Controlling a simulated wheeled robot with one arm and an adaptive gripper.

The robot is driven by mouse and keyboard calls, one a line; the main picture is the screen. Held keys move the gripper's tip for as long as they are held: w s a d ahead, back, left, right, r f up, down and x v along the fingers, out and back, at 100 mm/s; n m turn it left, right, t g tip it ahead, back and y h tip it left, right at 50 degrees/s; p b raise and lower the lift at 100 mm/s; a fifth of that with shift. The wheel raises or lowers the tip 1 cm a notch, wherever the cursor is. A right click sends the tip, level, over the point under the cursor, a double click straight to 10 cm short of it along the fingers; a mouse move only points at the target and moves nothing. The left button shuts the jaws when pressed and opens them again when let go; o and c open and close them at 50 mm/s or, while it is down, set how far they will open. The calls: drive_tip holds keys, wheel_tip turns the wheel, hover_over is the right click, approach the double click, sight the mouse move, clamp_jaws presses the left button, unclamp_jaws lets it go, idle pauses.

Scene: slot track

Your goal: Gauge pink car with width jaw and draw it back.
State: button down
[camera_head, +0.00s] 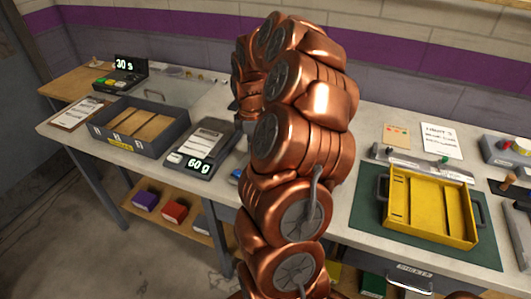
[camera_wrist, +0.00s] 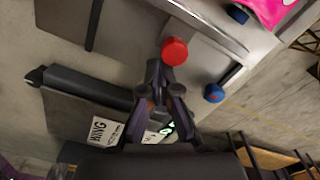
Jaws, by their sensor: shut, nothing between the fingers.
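A bright pink body (camera_wrist: 270,10), cut off by the top right edge of the wrist view, looks like the pink car. A dark blue round part (camera_wrist: 238,14) sits beside it. A grey metal fixture with a red round knob (camera_wrist: 174,51) lies just beyond my gripper (camera_wrist: 162,84); whether it is the width jaw I cannot tell. My gripper is shut and empty, its tips close below the red knob; whether they touch it is unclear. In the head view my copper arm hides the gripper, the car and the middle of the bench.
A blue knob (camera_wrist: 214,93) sits right of my fingers. On the bench are a grey tray (camera_head: 165,143), a scale reading 60 g (camera_head: 184,158), a timer (camera_head: 131,80), a clipboard (camera_head: 77,113) and a yellow tray (camera_head: 398,218) on a green mat (camera_head: 365,240).

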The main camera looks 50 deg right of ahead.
drive_tip(key=shift+s+d+b, duration=0.25)
drive_tip(key=shift+s+b, duration=0.1)
drive_tip(key=shift+s, duration=0.6)
idle(1.4)
drive_tip(key=shift+w+a, duration=0.1)
drive_tip(key=shift+w, duration=0.25)
drive_tip(key=shift+r, duration=0.1)
wheel_tip(320, 180, up, 8)
drive_tip(key=p, duration=0.2)
idle(1.0)
idle(1.2)
